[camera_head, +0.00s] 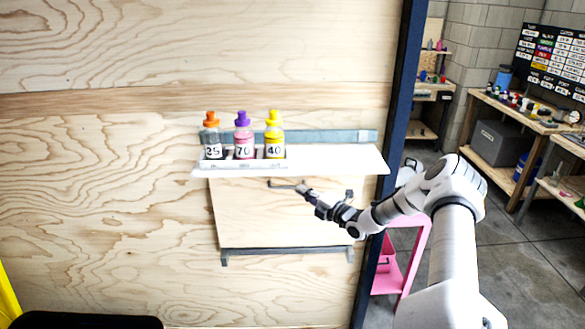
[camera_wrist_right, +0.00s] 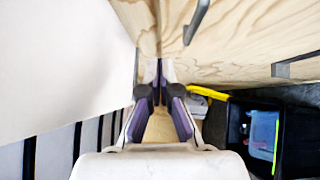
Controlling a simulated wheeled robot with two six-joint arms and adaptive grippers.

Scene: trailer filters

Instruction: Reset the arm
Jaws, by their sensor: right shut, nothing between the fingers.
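My right arm (camera_head: 455,230) reaches in from the right in the head view. Its gripper (camera_head: 285,186) is just below the white shelf, in front of the wooden panel, pointing left. In the right wrist view the right gripper (camera_wrist_right: 155,90) has its fingers together with nothing between them. The white shelf shows large on the left of that view (camera_wrist_right: 60,70). My left gripper is in neither view.
Three bottles numbered 25 (camera_head: 212,140), 70 (camera_head: 243,142) and 40 (camera_head: 274,142) stand in a holder on the white shelf (camera_head: 340,162). A dark post (camera_head: 398,90) and a pink cart (camera_head: 388,280) are near my right arm. Workbenches (camera_head: 505,105) stand at the far right.

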